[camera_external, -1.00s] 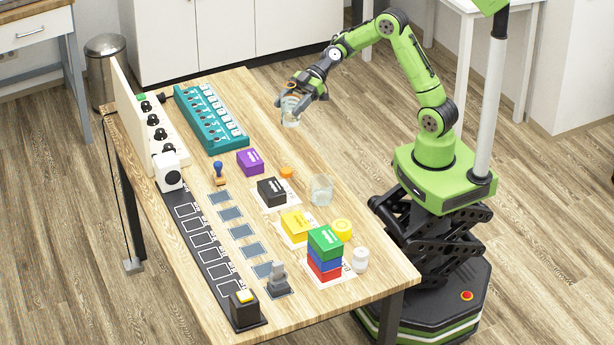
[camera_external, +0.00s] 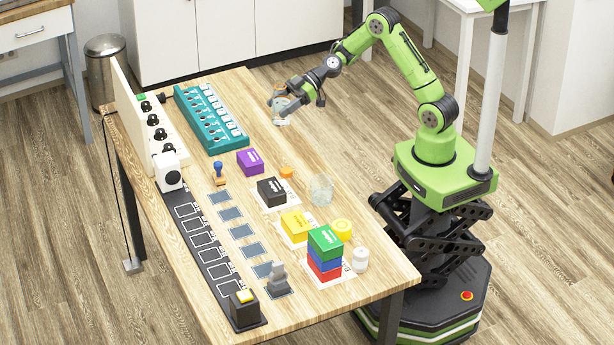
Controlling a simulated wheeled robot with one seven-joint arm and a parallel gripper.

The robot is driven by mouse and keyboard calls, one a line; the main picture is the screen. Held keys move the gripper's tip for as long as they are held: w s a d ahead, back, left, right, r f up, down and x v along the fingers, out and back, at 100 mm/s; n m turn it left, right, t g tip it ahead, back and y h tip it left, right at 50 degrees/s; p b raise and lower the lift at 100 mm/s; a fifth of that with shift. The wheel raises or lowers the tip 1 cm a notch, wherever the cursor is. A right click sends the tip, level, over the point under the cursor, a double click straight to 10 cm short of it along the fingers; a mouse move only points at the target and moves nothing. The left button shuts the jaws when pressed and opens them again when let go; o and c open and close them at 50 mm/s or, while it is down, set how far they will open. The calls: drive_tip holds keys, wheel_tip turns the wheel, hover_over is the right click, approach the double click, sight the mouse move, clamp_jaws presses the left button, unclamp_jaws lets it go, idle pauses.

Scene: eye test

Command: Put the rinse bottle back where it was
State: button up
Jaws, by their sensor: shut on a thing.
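My gripper (camera_external: 279,101) is shut on a small clear vessel, which I take to be the rinse bottle (camera_external: 282,118). It is over the far right part of the wooden table, to the right of the teal rack. The fingers hide the bottle's upper part. The bottle looks roughly upright. I cannot tell whether its bottom touches the table.
The teal rack (camera_external: 212,122) stands at the far left. A clear glass beaker (camera_external: 321,189) stands near the right edge. A purple box (camera_external: 250,161), a black box (camera_external: 272,191), a yellow box (camera_external: 296,225) and a stack of coloured boxes (camera_external: 325,254) stand nearer. Bare table (camera_external: 262,90) lies behind the gripper.

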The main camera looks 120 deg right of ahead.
wheel_tip(320, 180, down, 10)
drive_tip(key=b, duration=0.2)
drive_tip(key=shift+f+b, duration=0.1)
drive_tip(key=shift+b, duration=0.3)
drive_tip(key=shift+f, duration=0.1)
drive_tip(key=o, duration=1.1)
drive_tip(key=shift+o, duration=0.2)
